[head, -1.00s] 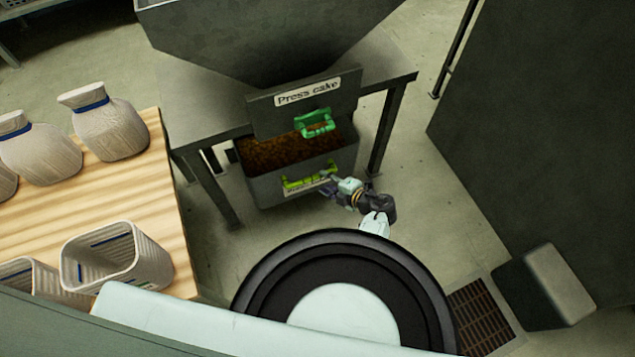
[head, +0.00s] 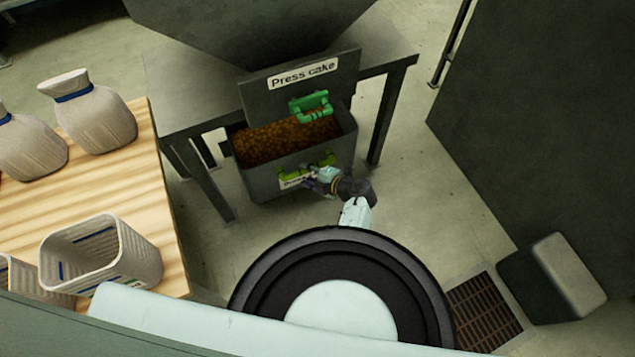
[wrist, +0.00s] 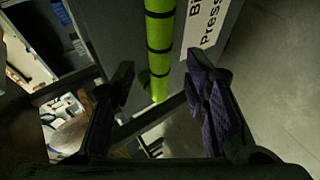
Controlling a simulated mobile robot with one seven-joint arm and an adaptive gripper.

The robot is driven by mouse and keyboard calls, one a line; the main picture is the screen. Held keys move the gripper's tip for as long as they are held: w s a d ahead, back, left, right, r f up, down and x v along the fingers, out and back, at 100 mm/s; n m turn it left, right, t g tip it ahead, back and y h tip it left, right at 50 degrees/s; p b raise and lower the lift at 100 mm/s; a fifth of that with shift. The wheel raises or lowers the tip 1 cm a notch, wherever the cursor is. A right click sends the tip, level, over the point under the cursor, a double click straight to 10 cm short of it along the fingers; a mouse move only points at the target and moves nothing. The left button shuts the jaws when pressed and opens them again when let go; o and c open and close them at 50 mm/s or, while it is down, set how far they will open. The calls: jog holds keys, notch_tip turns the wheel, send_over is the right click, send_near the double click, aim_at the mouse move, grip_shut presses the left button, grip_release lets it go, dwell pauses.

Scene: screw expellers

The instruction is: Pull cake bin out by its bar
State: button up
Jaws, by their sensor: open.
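The cake bin (head: 262,184) is a grey box full of brown press cake (head: 285,140), standing on the floor under the grey machine table. Its yellow-green bar (head: 322,160) runs across the front, above a white label. In the wrist view the bar (wrist: 159,45) runs down from the top with dark bands, beside the label (wrist: 205,22). My gripper (head: 312,180) is at the bin's front by the bar. In the wrist view my gripper (wrist: 165,105) is open, its purple-padded fingers on either side of the bar's line. I cannot tell whether they touch it.
A "Press cake" panel (head: 303,72) with a green handle (head: 311,105) stands above the bin. Table legs (head: 208,183) flank the bin. A wooden table (head: 100,185) with sacks and baskets is at left. A grey box (head: 553,278) and floor grate (head: 484,312) are at right. Floor between is clear.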

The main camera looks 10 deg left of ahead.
aim_at(303, 173)
jog(key=shift+b+x, duration=0.95)
jog(key=shift+x, duration=0.75)
grip_shut()
